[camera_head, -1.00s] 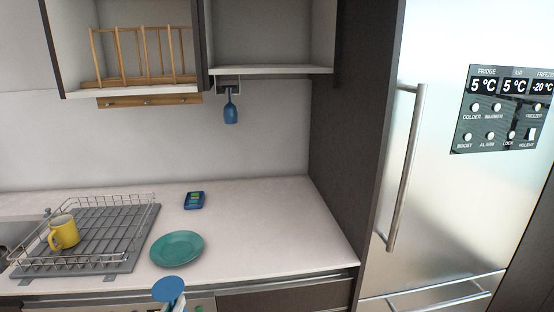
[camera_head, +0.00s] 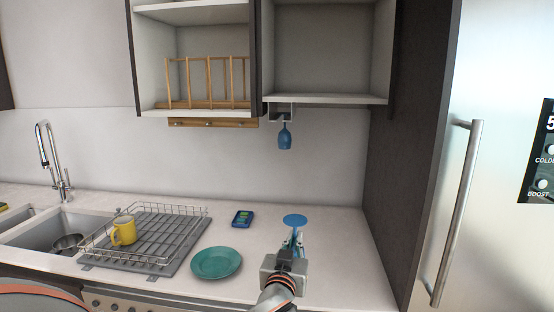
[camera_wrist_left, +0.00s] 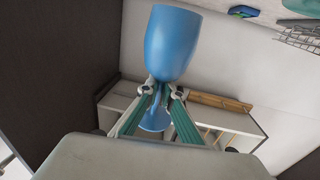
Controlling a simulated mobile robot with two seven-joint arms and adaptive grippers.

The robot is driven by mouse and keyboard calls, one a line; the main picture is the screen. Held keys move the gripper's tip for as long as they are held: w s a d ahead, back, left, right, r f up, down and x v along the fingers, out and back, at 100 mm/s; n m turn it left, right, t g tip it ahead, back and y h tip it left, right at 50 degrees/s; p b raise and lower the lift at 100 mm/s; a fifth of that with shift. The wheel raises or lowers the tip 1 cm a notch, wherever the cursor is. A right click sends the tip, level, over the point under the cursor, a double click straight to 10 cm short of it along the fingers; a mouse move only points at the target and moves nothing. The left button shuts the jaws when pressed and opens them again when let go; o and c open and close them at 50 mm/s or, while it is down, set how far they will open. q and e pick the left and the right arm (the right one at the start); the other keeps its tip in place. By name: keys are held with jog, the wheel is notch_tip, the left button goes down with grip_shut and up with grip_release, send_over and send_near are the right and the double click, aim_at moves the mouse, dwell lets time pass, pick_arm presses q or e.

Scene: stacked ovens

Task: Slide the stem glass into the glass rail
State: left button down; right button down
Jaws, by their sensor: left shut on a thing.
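My left gripper (camera_head: 293,246) is shut on the stem of a blue stem glass (camera_head: 295,220), above the front of the counter. The glass is upside down: its round foot faces up in the head view and hides most of its bowl. In the left wrist view the blue bowl (camera_wrist_left: 171,45) shows whole, with the gripper's fingers (camera_wrist_left: 160,95) around the stem. The glass rail (camera_head: 282,112) is fixed under the wall cabinet, behind and above my gripper. Another blue glass (camera_head: 285,138) hangs upside down from it. My right gripper is out of view.
A dark tall panel (camera_head: 408,150) and the fridge (camera_head: 490,80) bound the right side.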

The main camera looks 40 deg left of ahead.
pick_arm(q)
jog(key=w+a+r+n+g+y, duration=0.2)
jog(key=w+a+r+y, duration=0.1)
jog(key=a+r, duration=0.4)
jog(key=w+a+r+n+g+y, duration=0.3)
jog(key=w+a+r, duration=0.3)
jog(key=r, duration=0.8)
jog(key=shift+w+a+r+n+y, duration=0.2)
jog(key=shift+a+r+n+y, duration=0.15)
jog(key=shift+a, duration=0.2)
